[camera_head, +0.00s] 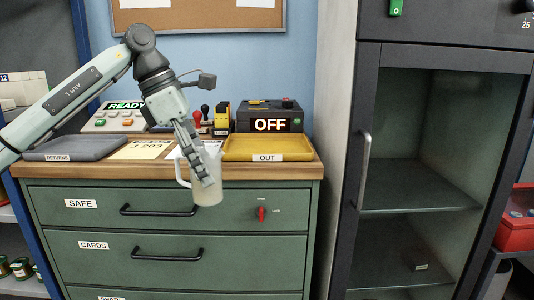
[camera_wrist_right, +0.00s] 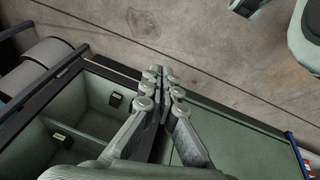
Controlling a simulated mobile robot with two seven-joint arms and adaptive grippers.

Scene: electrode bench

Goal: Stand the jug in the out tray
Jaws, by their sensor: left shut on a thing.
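The jug (camera_head: 208,191) is pale and translucent, with a handle on its left side. My left gripper (camera_head: 207,178) is shut on it and covers part of its upper body. The jug looks roughly upright and hangs in front of the cabinet's top edge. The out tray (camera_head: 268,155) is yellow, labelled OUT, and lies on the counter to the right of and behind the jug. It looks empty. My right gripper (camera_wrist_right: 163,78) shows only in the right wrist view, with its fingers together and nothing between them.
A grey RETURNS tray (camera_head: 72,148) and a yellow paper (camera_head: 140,150) lie left on the counter. A black box reading OFF (camera_head: 270,117) stands behind the out tray. A dark glass-fronted cabinet (camera_head: 430,150) stands right. Below the right gripper are an open compartment (camera_wrist_right: 85,110) and floor.

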